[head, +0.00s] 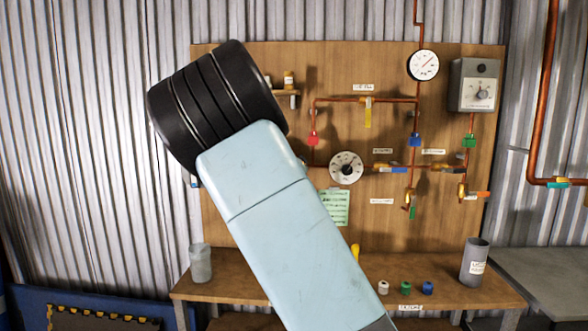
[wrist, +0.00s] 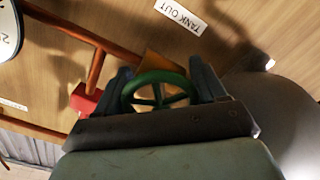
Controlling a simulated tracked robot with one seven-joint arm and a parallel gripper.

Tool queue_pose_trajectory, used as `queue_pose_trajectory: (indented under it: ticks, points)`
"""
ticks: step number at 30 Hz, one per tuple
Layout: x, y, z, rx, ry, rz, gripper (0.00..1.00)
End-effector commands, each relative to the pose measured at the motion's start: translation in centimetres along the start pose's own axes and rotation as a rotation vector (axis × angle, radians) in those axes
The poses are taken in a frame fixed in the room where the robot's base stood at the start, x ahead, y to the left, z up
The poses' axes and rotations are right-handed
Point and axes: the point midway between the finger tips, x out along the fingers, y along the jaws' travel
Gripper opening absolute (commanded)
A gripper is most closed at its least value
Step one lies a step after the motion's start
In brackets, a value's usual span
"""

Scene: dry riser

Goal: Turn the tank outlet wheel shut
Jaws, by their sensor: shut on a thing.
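The tank outlet wheel is a green spoked handwheel (wrist: 158,82), seen in the wrist view below an upside-down "TANK OUT" label (wrist: 181,14). My gripper (wrist: 162,76) is shut on the wheel, with one finger at its left side and one at its right. The lower part of the wheel is hidden behind the gripper body. In the head view my arm covers both the gripper and the wheel.
The wooden board (head: 270,225) carries copper pipes, a round gauge (head: 423,65), a dial (head: 346,168) and a grey control box (head: 475,85). A red fitting (wrist: 84,101) is close left of my gripper. A bench (head: 235,283) stands below with several small items and a grey cylinder (head: 474,262).

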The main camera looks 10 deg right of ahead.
Motion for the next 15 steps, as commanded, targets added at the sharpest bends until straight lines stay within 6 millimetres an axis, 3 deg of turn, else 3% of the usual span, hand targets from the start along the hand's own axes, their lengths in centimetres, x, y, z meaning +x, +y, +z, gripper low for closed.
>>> queue_pose_trajectory:
  ticks: [9, 10, 15]
  points:
    - [-0.16, -0.51, 0.44, -0.004, -0.010, -0.008, 0.40]
    - [-0.16, -0.50, 0.44, -0.004, -0.010, -0.008, 0.73]
    - [-0.10, -0.33, 0.29, -0.003, -0.006, -0.006, 0.89]
